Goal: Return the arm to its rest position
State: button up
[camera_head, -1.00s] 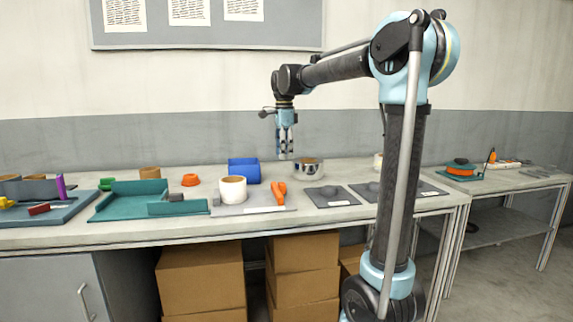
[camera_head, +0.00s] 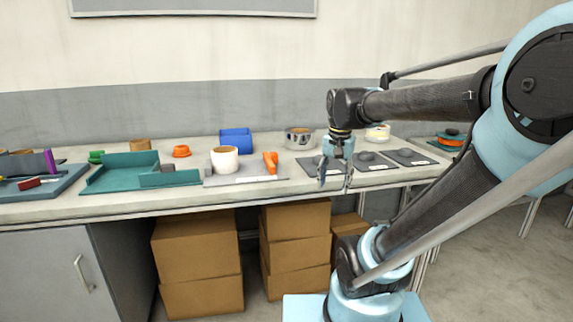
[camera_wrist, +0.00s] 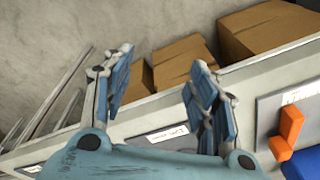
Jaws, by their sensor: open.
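My gripper (camera_head: 336,176) hangs pointing down at the front edge of the long workbench (camera_head: 110,208) in the head view, in front of the dark grey mats. In the wrist view my gripper (camera_wrist: 160,95) has its two blue fingers spread apart, with nothing between them. My arm folds back toward the right side of the head view, its elbow large and close to the camera. It hides part of the bench's right end.
The bench holds a white cup (camera_head: 225,159), an orange clamp-like item (camera_head: 270,162), a metal pot (camera_head: 299,138), a blue bin (camera_head: 236,142) and a teal tray (camera_head: 100,184). Cardboard boxes (camera_head: 197,250) stand underneath. Open floor lies at the right.

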jog(key=s+d+f+n, duration=0.4)
jog(key=s+f, duration=0.6)
jog(key=f, duration=0.3)
jog(key=shift+d+n+t, duration=0.15)
jog(key=shift+n+t, duration=0.25)
jog(key=shift+n, duration=0.2)
jog(key=shift+w+f, duration=0.25)
jog(key=shift+w, duration=0.1)
jog(key=shift+o, duration=0.6)
